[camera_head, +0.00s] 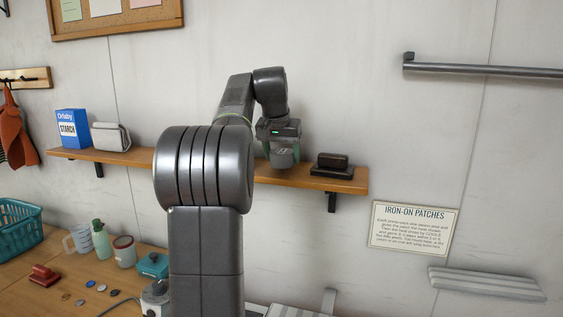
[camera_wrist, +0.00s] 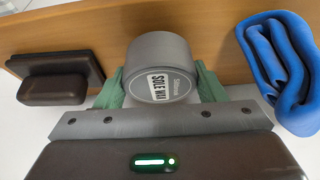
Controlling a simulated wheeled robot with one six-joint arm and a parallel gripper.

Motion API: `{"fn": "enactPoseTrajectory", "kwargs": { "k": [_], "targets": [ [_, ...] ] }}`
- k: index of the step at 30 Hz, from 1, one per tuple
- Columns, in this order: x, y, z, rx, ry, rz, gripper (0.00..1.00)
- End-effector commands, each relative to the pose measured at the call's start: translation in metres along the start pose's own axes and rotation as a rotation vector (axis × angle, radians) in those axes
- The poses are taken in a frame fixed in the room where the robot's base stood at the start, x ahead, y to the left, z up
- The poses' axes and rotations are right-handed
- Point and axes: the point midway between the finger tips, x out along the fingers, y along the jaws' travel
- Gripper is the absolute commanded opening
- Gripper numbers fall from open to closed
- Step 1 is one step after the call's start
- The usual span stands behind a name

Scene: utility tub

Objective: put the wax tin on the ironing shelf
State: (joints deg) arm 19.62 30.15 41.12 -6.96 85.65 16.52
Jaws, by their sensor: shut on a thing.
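The wax tin (camera_wrist: 160,60) is a grey round tin with a white label reading "SOLE WAX". My gripper (camera_wrist: 161,84) is shut on it, with a green finger on each side. In the head view my gripper (camera_head: 284,146) is at the wooden wall shelf (camera_head: 262,176), left of the dark block at its right end. The shelf board (camera_wrist: 215,36) shows behind the tin in the wrist view. I cannot tell whether the tin touches the board. My arm hides the middle of the shelf in the head view.
A dark brown block on a base (camera_head: 332,163) and a folded blue cloth (camera_wrist: 280,68) flank the tin. A starch box (camera_head: 73,128) and a pale roll (camera_head: 111,137) stand at the shelf's left. A grey rail (camera_head: 480,69) and a cluttered table (camera_head: 110,300) are also around.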

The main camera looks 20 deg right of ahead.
Motion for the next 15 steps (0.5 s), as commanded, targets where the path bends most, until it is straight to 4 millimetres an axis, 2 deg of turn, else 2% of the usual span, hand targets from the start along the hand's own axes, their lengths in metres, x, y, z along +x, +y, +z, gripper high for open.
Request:
{"fn": "enactPoseTrajectory", "kwargs": {
  "k": [5, 15],
  "targets": [
    [0.015, 0.000, 0.007, 0.000, 0.000, 0.000, 0.35],
    [0.018, 0.000, 0.008, 0.000, 0.001, 0.000, 0.35]
  ]
}}
